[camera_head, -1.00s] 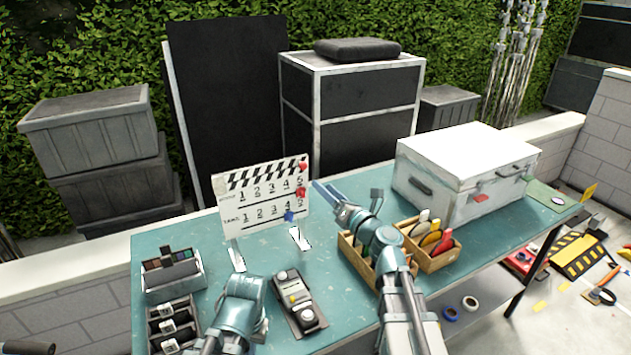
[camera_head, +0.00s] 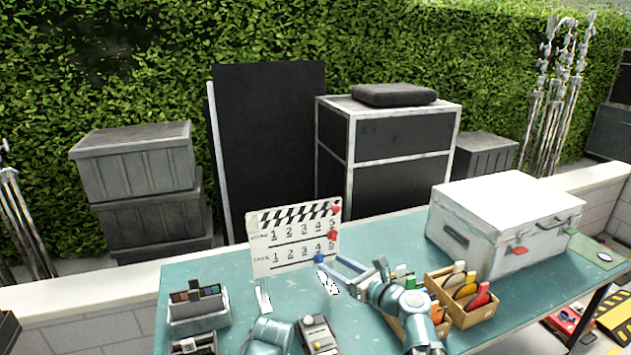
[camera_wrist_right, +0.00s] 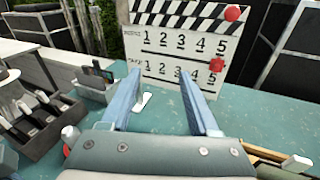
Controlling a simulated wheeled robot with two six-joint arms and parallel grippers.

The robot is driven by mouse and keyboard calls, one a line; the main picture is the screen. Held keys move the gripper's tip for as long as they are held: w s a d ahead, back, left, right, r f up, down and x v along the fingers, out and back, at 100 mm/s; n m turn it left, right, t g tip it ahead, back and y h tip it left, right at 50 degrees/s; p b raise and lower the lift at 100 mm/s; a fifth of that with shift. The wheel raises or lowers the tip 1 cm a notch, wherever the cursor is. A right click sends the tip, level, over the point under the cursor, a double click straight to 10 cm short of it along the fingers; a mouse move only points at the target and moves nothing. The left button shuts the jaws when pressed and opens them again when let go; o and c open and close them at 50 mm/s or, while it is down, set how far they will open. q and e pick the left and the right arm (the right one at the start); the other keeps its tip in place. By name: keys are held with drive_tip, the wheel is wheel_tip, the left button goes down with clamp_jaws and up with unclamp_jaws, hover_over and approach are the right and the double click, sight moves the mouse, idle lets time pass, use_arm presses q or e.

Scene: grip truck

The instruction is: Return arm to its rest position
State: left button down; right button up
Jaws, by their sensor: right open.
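My right gripper (camera_head: 332,264) is open and empty, just in front of the clapperboard's lower right corner in the head view. In the right wrist view my right gripper (camera_wrist_right: 160,76) has its two blue fingers spread, with only table and board between them. The black-and-white clapperboard (camera_head: 290,243) stands upright on the teal table (camera_head: 215,275), with red markers on its right side; it also fills the top of the right wrist view (camera_wrist_right: 185,45). Part of my left arm shows at the bottom; its fingers are not visible.
A wooden divided box (camera_head: 478,318) with coloured-handled items sits beside my right arm. A white case (camera_head: 500,230) stands behind it. A small tray (camera_head: 198,318) is at the left, and a grey device (camera_head: 318,338) lies between the arms.

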drive_tip(key=s+a+f+n+g, duration=0.65)
drive_tip(key=a+n, duration=0.25)
drive_tip(key=n, duration=0.2)
drive_tip(key=s+f+n+g+h, duration=0.2)
drive_tip(key=s+f+n, duration=0.1)
drive_tip(key=f+n, duration=0.1)
drive_tip(key=s+f+n+g+h, duration=0.2)
drive_tip(key=s+f+n, duration=0.2)
drive_tip(key=n, duration=0.2)
drive_tip(key=s+a+f+n+g+h, duration=0.1)
drive_tip(key=s+f+n+g+h, duration=0.1)
drive_tip(key=s+f+n, duration=0.1)
drive_tip(key=shift+s+f+n+h, duration=0.15)
drive_tip(key=shift+f+n, duration=0.15)
drive_tip(key=shift+n, duration=0.35)
drive_tip(key=shift+s+f+n+h, duration=0.15)
drive_tip(key=shift+f+n, duration=0.15)
drive_tip(key=shift+n, duration=0.35)
drive_tip(key=s+d+f+n+g+h, duration=0.1)
drive_tip(key=s+d+n+h, duration=0.3)
drive_tip(key=d+n+h, duration=0.1)
drive_tip(key=shift+n, duration=0.9)
drive_tip(key=shift+a, duration=0.1)
drive_tip(key=shift+c, duration=0.9)
drive_tip(key=shift+a, duration=0.15)
